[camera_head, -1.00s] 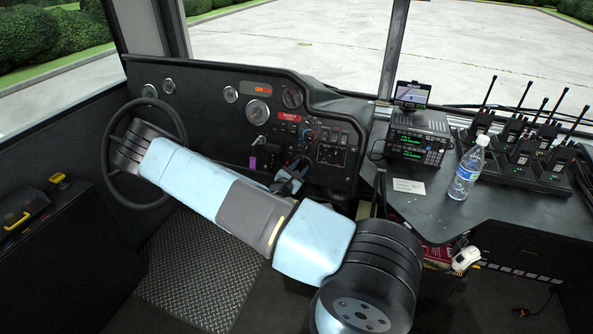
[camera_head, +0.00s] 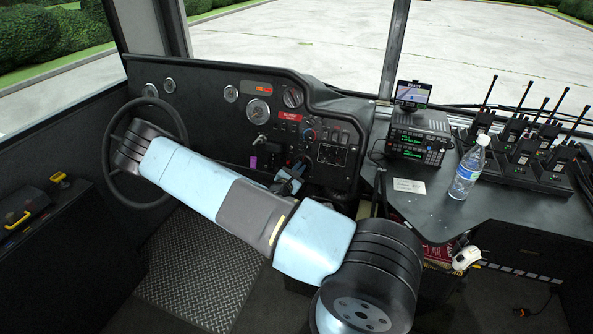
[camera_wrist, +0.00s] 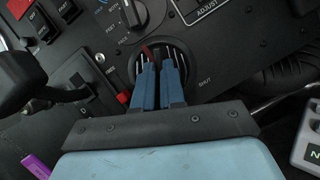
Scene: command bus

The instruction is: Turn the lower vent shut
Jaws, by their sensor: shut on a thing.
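The lower vent is a round dark louvred vent (camera_wrist: 183,52) on the dash in the wrist view, with the word SHUT printed to its lower right. My gripper (camera_wrist: 158,62) has its two blue fingers over the vent's face, close together and shut on its middle part. The fingers hide most of the held part. A red piece shows just beyond the fingertips, at the vent's upper left. In the head view my gripper (camera_head: 297,170) is at the lower dash, and the vent is mostly hidden there.
A black knob (camera_wrist: 133,14) sits just above the vent in the wrist view. The steering wheel (camera_head: 108,160) is left of my arm. A purple tag (camera_head: 253,162) hangs from the dash. A water bottle (camera_head: 467,172), a radio unit (camera_head: 418,140) and several handheld radios stand on the right counter.

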